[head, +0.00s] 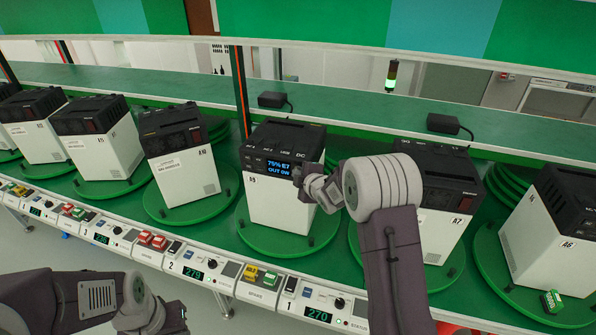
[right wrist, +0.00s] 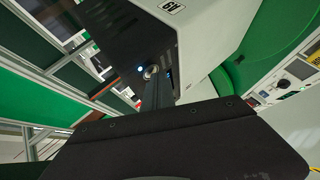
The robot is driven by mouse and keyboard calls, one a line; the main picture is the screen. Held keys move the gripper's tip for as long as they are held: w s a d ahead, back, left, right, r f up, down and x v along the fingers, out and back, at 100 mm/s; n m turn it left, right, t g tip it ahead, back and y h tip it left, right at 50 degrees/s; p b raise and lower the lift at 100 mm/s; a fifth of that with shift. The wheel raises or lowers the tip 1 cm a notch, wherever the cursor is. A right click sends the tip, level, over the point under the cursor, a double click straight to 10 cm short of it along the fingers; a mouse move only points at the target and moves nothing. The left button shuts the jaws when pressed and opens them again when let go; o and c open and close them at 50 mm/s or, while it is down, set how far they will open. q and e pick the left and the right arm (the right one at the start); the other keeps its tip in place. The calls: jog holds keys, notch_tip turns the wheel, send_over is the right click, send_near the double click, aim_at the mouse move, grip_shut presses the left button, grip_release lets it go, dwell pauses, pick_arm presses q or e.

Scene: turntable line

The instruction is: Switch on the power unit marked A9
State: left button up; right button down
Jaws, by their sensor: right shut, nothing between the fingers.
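A white power unit with a black top (head: 275,205) stands on a green turntable plate in the middle of the head view. Its small front label looks like A9, but I cannot read it surely. Its display (head: 279,168) is lit and reads 75% E7, OUT 0W. My right gripper (head: 300,176) is shut and empty at the right end of its front panel. In the right wrist view its shut fingers (right wrist: 153,84) point at a round metal button (right wrist: 151,72) on the dark panel, and a small blue-white light glows beside it. I cannot tell whether they touch.
A unit marked A7 (head: 438,222) stands behind my right arm, A6 (head: 546,235) farther right. A control rail (head: 205,263) runs along the front edge. Black adapters (head: 271,100) lie on the green shelf behind.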

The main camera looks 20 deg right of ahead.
jog(key=shift+s+a+b, duration=0.4)
jog(key=shift+s+b, duration=0.2)
jog(key=shift+s, duration=0.05)
jog(key=s+a+b, duration=0.1)
jog(key=s+b, duration=0.1)
jog(key=s+a+b, duration=0.1)
jog(key=s, duration=0.1)
jog(key=shift+a+b, duration=0.35)
jog(key=shift+a, duration=0.05)
dwell(0.3)
